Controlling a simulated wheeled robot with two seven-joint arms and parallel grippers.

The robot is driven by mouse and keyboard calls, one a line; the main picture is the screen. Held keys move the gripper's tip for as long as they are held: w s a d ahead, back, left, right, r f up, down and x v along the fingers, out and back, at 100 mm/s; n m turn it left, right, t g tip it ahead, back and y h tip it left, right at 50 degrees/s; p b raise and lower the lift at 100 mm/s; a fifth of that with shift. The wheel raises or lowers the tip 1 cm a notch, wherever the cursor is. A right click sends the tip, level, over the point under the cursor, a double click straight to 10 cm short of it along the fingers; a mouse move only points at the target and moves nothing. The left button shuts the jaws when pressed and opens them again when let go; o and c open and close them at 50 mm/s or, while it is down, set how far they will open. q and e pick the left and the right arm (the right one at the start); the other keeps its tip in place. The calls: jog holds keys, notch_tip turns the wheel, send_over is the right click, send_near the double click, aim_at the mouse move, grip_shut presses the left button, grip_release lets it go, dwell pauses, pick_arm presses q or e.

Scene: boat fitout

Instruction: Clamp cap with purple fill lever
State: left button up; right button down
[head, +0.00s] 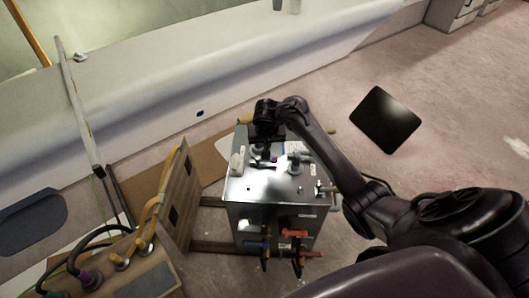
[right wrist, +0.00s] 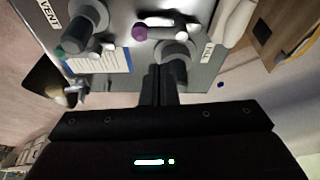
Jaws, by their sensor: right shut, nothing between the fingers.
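The metal tank (head: 262,190) stands on the floor in the head view, with grey caps on its top. In the right wrist view the grey fill cap (right wrist: 176,52) sits by a FILL label (right wrist: 208,52). Its lever (right wrist: 165,30) has a purple tip (right wrist: 139,32) and lies across the cap's far side. My right gripper (right wrist: 160,72) is shut and empty, its fingertips close beside the fill cap; I cannot tell whether they touch. In the head view the right gripper (head: 264,146) is over the tank's back part. My left gripper is not in view.
A vent cap (right wrist: 82,25) with a green-tipped lever stands near a VENT label (right wrist: 49,14). Red and blue valve handles (head: 294,233) project from the tank's front. A wooden panel with hoses (head: 170,200) stands left.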

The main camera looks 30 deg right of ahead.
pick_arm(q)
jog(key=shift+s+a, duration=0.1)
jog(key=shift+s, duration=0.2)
pick_arm(e)
jog(key=shift+m, duration=0.7)
jog(key=w+d+r, duration=0.2)
jog(key=r, duration=0.1)
jog(key=shift+d+r, duration=0.15)
